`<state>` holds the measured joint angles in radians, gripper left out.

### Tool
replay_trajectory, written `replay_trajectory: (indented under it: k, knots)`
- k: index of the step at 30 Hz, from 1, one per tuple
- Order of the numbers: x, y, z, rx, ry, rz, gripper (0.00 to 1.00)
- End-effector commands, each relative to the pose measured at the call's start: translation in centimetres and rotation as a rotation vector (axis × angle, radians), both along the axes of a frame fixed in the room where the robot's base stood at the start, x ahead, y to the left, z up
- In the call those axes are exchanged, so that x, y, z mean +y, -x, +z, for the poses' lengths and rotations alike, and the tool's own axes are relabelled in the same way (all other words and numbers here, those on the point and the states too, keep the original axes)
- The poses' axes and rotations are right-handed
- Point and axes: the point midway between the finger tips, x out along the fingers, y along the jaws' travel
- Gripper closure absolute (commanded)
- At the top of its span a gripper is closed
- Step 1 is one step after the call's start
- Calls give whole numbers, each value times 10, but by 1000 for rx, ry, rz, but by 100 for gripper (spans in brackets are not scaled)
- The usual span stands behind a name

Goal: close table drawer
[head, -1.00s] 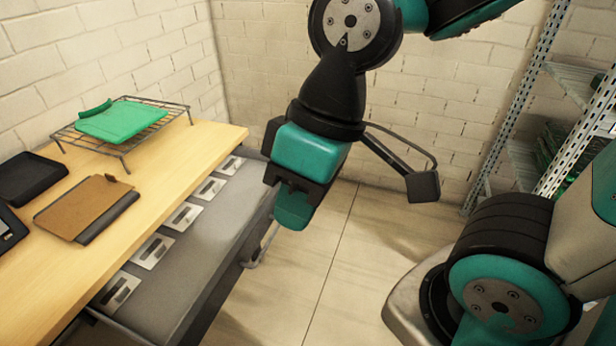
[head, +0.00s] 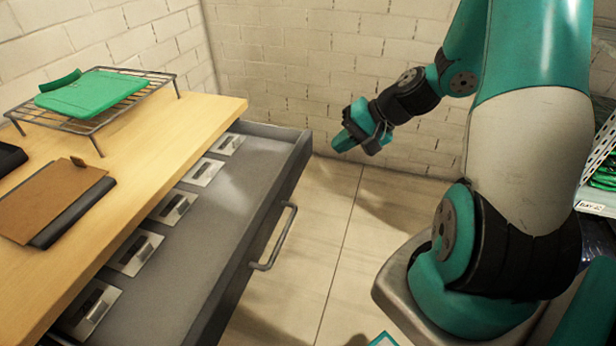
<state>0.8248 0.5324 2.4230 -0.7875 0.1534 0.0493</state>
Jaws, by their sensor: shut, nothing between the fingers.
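The grey table drawer (head: 228,215) is pulled out from under the wooden table (head: 150,160). Its front panel with a bar handle (head: 277,240) faces right, over the floor. Inside along the table edge lie several small metal plates with dark slots (head: 173,207). My gripper (head: 342,139) is shut and empty. It is in the air to the right of the drawer's far corner, apart from the drawer front and handle.
On the table stand a wire rack (head: 98,119) with a green folded item (head: 92,92) on it and a brown clipboard-like item (head: 50,198). A shelf rack (head: 603,165) stands at the right. Tiled floor (head: 335,240) in front of the drawer is clear.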

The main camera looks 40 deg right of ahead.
Motion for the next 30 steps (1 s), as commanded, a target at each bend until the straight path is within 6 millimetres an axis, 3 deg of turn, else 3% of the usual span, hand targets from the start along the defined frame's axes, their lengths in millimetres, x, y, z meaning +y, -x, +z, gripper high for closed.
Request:
replay_trajectory:
  k: [1, 3, 8, 23, 30]
  knots:
    - [-17, 3, -19, 2, -26, -73, 100]
    - [-32, 5, -30, -3, -49, -139, 100]
    - [-42, 3, -41, -7, -66, -194, 100]
    - [2, -53, -105, -7, -65, -185, 100]
    - [20, -79, -104, -8, -63, -187, 100]
